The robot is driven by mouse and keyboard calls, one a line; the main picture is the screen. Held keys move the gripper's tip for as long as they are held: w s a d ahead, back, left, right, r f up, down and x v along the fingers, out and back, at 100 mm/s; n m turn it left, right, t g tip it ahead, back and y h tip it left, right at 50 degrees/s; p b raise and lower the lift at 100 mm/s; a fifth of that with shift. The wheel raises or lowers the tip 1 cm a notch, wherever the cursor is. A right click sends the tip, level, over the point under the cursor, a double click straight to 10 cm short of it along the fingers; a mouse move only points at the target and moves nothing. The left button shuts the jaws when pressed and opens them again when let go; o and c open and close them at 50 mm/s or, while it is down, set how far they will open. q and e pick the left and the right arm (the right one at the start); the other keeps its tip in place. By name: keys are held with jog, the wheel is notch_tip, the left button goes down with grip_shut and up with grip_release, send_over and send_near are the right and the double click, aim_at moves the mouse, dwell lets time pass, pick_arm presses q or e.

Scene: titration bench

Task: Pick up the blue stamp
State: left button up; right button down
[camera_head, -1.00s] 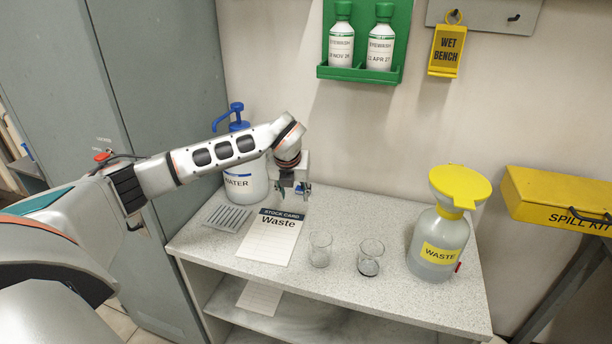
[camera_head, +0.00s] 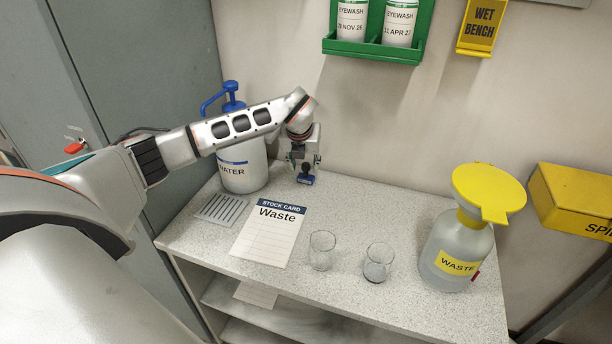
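The blue stamp (camera_head: 306,180) is at the back of the bench, just beyond the stock card, with its dark handle pointing up. My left gripper (camera_head: 305,164) is above it, pointing down. Its two fingers are spread, one on each side of the handle, and look open with gaps to it. I cannot tell whether either finger touches the stamp. The stamp looks upright and seems to stand on the bench top. My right gripper is not in view.
The water jug (camera_head: 243,172) stands left of the gripper, behind a grey slotted tray (camera_head: 221,209). The Waste stock card (camera_head: 268,235) lies in front. Two glass beakers (camera_head: 321,250) (camera_head: 378,262) and the waste bottle (camera_head: 455,250) stand to the right.

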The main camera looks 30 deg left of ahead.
aim_at(305, 165)
pick_arm(q)
jog(key=x, duration=0.3)
jog(key=shift+w+f, duration=0.2)
jog(key=shift+w, duration=0.1)
grip_shut()
jog(key=shift+r, duration=0.1)
notch_tip(305, 165, up, 10)
jog(key=shift+f, duration=0.1)
jog(key=c, duration=1.1)
grip_release()
